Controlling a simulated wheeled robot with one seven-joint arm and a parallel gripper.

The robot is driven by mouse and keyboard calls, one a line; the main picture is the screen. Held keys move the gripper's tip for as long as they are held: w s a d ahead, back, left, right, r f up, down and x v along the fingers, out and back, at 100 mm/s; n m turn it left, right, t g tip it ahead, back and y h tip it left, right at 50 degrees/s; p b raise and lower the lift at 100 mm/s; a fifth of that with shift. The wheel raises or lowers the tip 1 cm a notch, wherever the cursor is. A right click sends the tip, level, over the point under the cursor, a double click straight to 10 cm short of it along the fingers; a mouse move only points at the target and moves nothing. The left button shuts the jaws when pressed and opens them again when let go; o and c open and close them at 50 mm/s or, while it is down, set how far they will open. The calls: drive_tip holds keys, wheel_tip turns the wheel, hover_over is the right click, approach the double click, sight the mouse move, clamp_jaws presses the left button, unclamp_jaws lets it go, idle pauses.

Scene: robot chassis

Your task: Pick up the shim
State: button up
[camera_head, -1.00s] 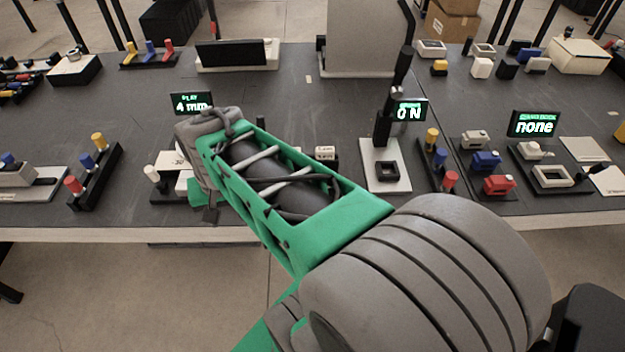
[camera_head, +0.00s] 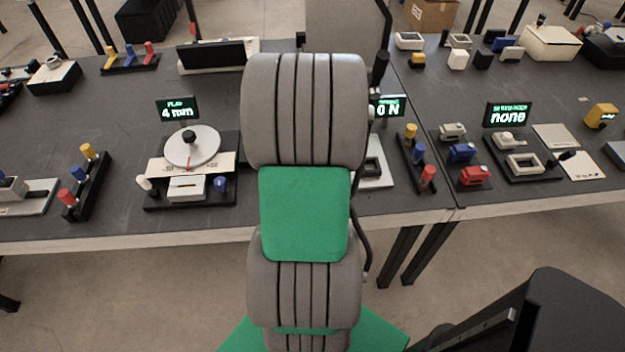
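I cannot single out the shim with certainty. The station with the "4 mm" display (camera_head: 178,109) stands left of centre on the table, with a white disc (camera_head: 205,146) and a small white block (camera_head: 187,187) at its front. My arm (camera_head: 305,205) rises straight up the middle of the picture, its grey and green links covering the table behind it. My gripper is not visible, so what it holds, if anything, cannot be seen.
A "0 N" display (camera_head: 389,106) and a white-based press (camera_head: 372,175) are partly hidden right of my arm. Pegs in a black rack (camera_head: 415,160) and coloured blocks by the "none" display (camera_head: 508,115) stand further right.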

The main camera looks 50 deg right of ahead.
clamp_jaws()
idle(0.5)
